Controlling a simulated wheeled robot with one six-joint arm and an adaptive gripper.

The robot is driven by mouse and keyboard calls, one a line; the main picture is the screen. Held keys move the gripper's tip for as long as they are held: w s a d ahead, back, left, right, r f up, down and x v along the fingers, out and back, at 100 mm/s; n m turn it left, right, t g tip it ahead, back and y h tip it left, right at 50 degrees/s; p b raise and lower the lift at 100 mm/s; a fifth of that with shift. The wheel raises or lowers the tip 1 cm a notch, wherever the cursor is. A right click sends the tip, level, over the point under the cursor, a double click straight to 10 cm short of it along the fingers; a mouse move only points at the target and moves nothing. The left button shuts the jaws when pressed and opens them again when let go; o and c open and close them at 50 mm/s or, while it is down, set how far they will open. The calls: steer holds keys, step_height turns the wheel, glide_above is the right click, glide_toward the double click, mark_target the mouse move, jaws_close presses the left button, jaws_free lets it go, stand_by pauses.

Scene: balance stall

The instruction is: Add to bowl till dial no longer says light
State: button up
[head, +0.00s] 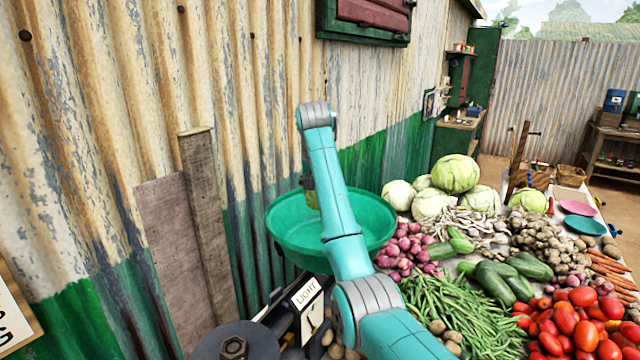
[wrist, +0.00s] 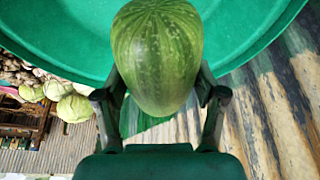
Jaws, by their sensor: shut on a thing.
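My gripper (wrist: 160,85) is shut on a green striped cucumber (wrist: 158,50), with one finger on each side of it. The wide green bowl (head: 285,225) stands by the wall. In the wrist view the bowl (wrist: 60,35) shows behind the cucumber. In the head view my teal arm crosses in front of the bowl and hides most of the gripper, which seems to be over the bowl. The dial's card (head: 307,293) reads LIGHT; the arm partly covers the scale below it. I cannot tell what lies in the bowl.
The corrugated wall (head: 240,80) stands close behind the bowl.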

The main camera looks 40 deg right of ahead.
steer(key=shift+f, duration=5.55)
steer(key=o, duration=1.5)
steer(key=shift+c, duration=0.2)
steer(key=shift+r, duration=0.1)
steer(key=shift+r, duration=4.85)
